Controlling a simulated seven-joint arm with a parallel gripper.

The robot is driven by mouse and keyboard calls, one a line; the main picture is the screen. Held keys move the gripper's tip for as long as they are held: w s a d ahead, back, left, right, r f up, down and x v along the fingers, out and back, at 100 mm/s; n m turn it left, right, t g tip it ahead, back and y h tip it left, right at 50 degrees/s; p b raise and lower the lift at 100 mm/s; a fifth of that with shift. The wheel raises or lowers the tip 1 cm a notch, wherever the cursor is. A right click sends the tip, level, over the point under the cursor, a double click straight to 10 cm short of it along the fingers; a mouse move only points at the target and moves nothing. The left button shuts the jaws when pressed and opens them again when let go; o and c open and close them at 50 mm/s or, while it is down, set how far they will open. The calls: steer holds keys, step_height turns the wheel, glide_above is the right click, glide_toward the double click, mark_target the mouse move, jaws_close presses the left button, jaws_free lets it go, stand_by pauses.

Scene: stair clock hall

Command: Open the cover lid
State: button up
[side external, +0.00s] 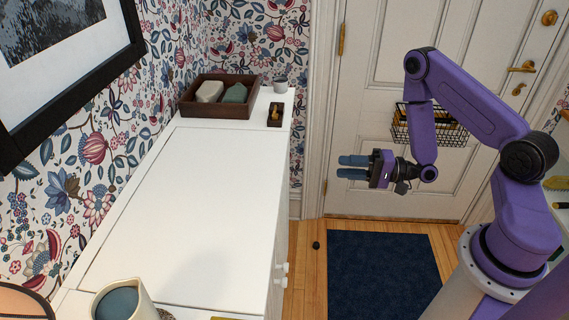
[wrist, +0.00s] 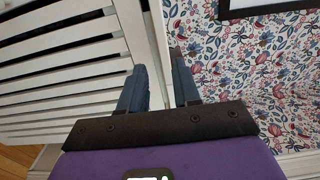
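The cover lid (side external: 185,205) is a large flat white panel set in the top of a long white cabinet in the side external view. It lies flat and closed, with a thin seam around it. In the wrist view the cabinet's white slatted front (wrist: 70,70) fills the left side. My gripper (side external: 345,167) is in the air to the right of the cabinet, apart from the lid, with its blue fingers pointing left toward it. The fingers also show in the wrist view (wrist: 163,80), with an empty gap between them.
A jug (side external: 125,300) stands at the near end. A wire basket (side external: 440,130) hangs on the door behind my arm.

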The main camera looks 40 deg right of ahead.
mark_target(284, 161)
steer(key=x, duration=1.6)
steer(key=shift+w+a, duration=0.15)
steer(key=shift+a, duration=0.05)
jaws_close()
